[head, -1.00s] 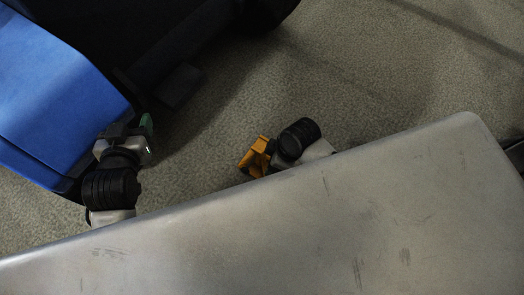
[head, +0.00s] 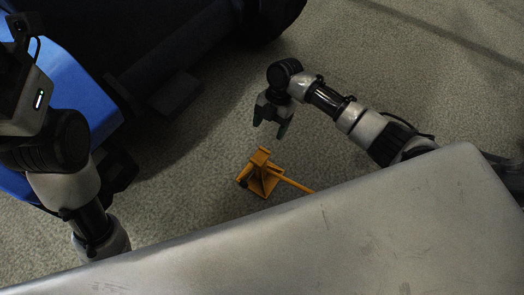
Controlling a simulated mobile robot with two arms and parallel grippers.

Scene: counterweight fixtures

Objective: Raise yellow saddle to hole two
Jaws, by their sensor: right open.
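The yellow saddle (head: 262,180) shows in the middle of the head view, a small angular bracket against the carpet. A thin yellow bar runs from it down to the right and passes behind the grey surface's edge. I cannot make out any numbered holes. My right gripper (head: 271,123) is open and empty. Its fingers point down the picture, a little above the saddle in the view and apart from it. My left arm comes in at the left, close to the camera; its fingers are not visible.
A scuffed grey metal surface (head: 380,230) fills the lower right and hides what is below it. A blue panel (head: 85,90) and a dark structure (head: 185,60) stand at the upper left. Grey carpet (head: 400,60) is open at the upper right.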

